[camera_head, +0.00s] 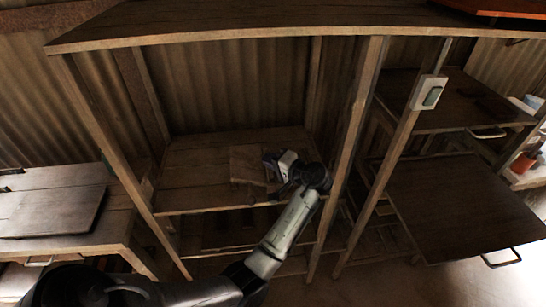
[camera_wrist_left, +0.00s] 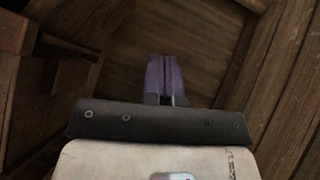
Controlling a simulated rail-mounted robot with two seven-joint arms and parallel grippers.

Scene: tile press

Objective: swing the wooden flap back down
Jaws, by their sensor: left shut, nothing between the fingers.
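My left gripper (camera_head: 268,167) reaches over the middle wooden shelf, its shut fingers pointing left. A small, lighter wooden board (camera_head: 244,162), which looks like the flap, is at the fingertips on this shelf. I cannot tell whether it is flat or tilted, or whether the fingers touch it. In the left wrist view the fingers (camera_wrist_left: 163,78) are together with nothing between them. Dark wooden planks fill the view beyond them. My right gripper is not in view.
The shelf (camera_head: 195,180) stands between wooden posts (camera_head: 352,130) under a wide top board (camera_head: 250,18). A large panel with a metal handle (camera_head: 455,205) is at right. A left bench carries a flat board (camera_head: 50,211).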

